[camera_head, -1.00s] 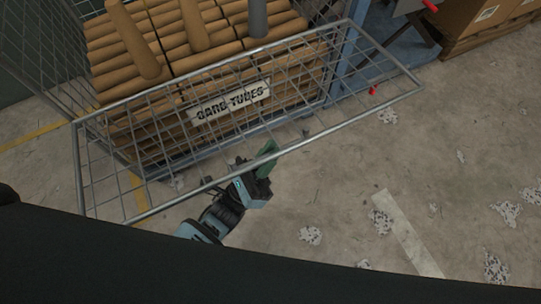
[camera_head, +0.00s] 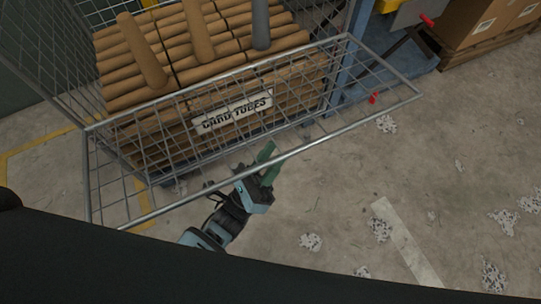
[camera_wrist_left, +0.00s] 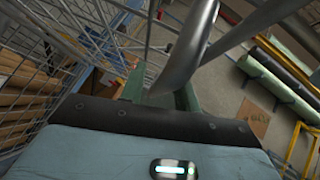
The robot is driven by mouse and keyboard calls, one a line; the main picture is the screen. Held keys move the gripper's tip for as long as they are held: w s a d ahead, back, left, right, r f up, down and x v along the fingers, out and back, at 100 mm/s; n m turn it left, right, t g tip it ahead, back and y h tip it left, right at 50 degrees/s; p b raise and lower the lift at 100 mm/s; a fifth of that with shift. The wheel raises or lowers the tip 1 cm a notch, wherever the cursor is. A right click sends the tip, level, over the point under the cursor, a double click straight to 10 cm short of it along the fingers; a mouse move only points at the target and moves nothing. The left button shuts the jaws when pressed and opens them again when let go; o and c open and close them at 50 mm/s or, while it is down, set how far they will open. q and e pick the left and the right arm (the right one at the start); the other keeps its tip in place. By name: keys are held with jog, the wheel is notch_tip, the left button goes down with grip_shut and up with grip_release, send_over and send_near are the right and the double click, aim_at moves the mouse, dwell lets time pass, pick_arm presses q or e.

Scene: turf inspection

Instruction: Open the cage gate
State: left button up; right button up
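The cage gate (camera_head: 150,219) is a grey wire-mesh panel in a tubular frame. In the head view it reaches across the middle, in front of the stacked card tubes (camera_head: 165,85). My left gripper (camera_head: 268,164) is at the gate's near rail, around the middle of its length. Its two green fingers look apart, one on each side of the rail. In the left wrist view the grey rail (camera_wrist_left: 188,45) runs down between the green fingers (camera_wrist_left: 162,92). Contact between fingers and rail is unclear. My right gripper is out of view.
A "CARD TUBES" sign (camera_head: 232,111) shows through the mesh. A blue post (camera_head: 352,65) stands behind the gate's right part. Boxes on a pallet (camera_head: 485,45) are at the far right. The concrete floor right of the gate is mostly clear, with scattered speckled patches (camera_head: 380,228).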

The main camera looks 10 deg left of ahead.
pick_arm(q)
jog(key=v, duration=0.8)
jog(key=shift+b, duration=0.4)
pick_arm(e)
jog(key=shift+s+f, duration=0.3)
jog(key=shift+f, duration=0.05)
